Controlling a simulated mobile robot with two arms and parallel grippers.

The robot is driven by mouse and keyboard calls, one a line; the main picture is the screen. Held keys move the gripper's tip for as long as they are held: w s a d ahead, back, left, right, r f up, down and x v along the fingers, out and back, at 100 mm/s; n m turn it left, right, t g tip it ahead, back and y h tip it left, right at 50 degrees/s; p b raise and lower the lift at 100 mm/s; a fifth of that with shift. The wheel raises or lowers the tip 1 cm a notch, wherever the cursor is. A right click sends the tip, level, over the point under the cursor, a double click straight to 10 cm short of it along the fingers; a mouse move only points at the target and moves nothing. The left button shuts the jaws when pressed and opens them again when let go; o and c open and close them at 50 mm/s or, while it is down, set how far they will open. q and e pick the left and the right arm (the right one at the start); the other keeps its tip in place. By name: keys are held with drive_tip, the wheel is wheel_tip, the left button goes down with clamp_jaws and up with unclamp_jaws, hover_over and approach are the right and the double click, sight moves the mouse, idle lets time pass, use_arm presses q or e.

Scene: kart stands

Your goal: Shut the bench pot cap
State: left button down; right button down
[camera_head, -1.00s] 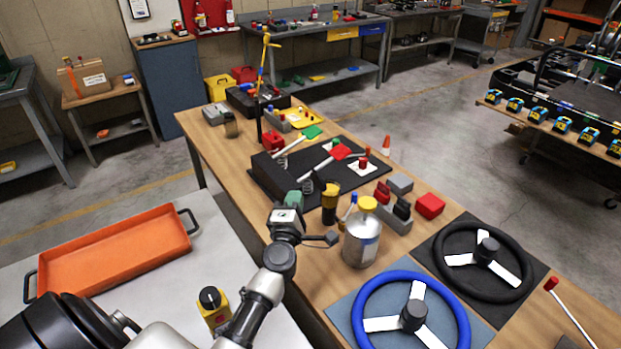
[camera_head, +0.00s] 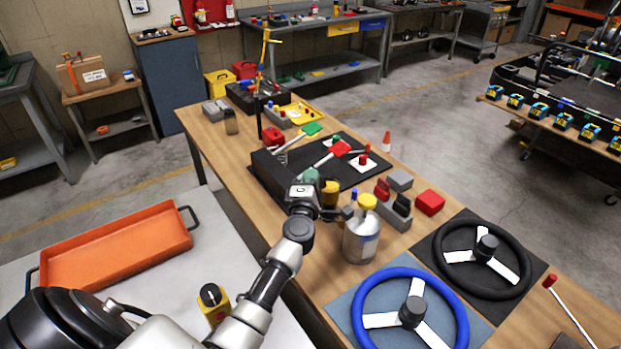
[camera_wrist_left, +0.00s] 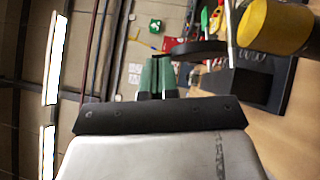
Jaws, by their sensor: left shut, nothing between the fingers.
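My left gripper (camera_head: 311,176) is over the bench, its green fingers shut and empty; they also show in the left wrist view (camera_wrist_left: 156,76). A small dark and yellow pot (camera_head: 330,190) stands just right of the gripper, partly hidden by my wrist. In the left wrist view a yellow round body (camera_wrist_left: 275,30) is at the upper right, and a dark curved piece (camera_wrist_left: 200,48) lies between it and the fingertips. I cannot tell whether that piece is the cap, or whether the fingers touch it. My right gripper is not in view.
A grey jar with a yellow top (camera_head: 362,240) stands close to the right of my wrist. A black board with pedals (camera_head: 300,165) lies behind. A blue steering wheel (camera_head: 365,300) and a black one (camera_head: 520,262) lie at the front right. An orange tray (camera_head: 120,245) is at left.

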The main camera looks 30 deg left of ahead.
use_arm(q)
drive_tip(key=shift+w+d+r, duration=0.1)
drive_tip(key=shift+w+r, duration=0.15)
drive_tip(key=shift+w, duration=0.05)
drive_tip(key=shift+w+d+r+p, duration=0.15)
drive_tip(key=shift+w+d+r, duration=0.1)
drive_tip(key=shift+w, duration=0.4)
drive_tip(key=shift+w+d+r+p, duration=0.15)
drive_tip(key=shift+w+d, duration=0.15)
drive_tip(key=shift+w, duration=0.35)
drive_tip(key=shift+w+d+r+p, duration=0.15)
drive_tip(key=shift+w+d, duration=0.1)
drive_tip(key=shift+w, duration=0.4)
